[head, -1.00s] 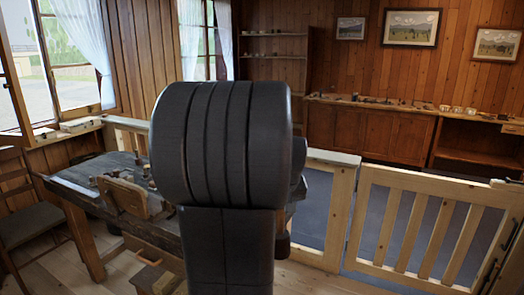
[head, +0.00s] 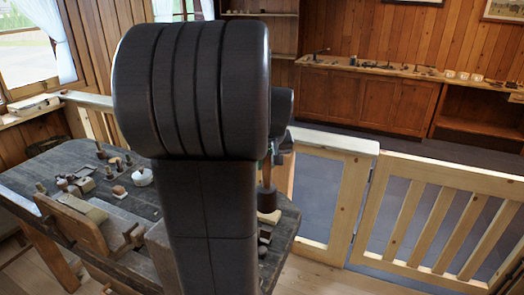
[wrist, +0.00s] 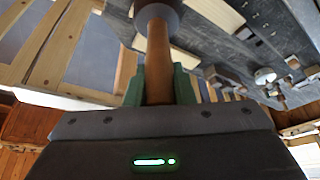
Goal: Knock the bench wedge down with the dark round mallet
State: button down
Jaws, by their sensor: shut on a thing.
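My gripper (wrist: 158,82) has green fingers closed on the wooden handle of the dark round mallet (wrist: 157,13) in the wrist view. The mallet's dark head lies beyond the fingers at the top of that view. In the head view the mallet (head: 267,199) hangs head down just right of my arm, over the right part of the workbench (head: 35,181). Whether it touches anything there I cannot tell. I cannot single out the bench wedge; my arm hides the middle of the bench.
Small wooden pieces and a white pot (head: 142,177) stand on the bench's left part. A wooden vise board (head: 75,222) is at its front edge. A wooden railing and gate (head: 440,215) close off the right. A low cabinet (head: 365,100) stands behind.

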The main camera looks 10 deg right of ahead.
jog(key=shift+s+f+b, duration=0.15)
jog(key=shift+f+b, duration=0.45)
notch_tip(320, 180, down, 5)
jog(key=b, duration=0.3)
jog(key=shift+r+b, duration=0.15)
jog(key=shift+b, duration=0.15)
notch_tip(320, 180, down, 4)
jog(key=b, duration=0.2)
jog(key=shift+r+b, duration=0.15)
jog(key=shift+b, duration=0.15)
jog(key=shift+r, duration=0.15)
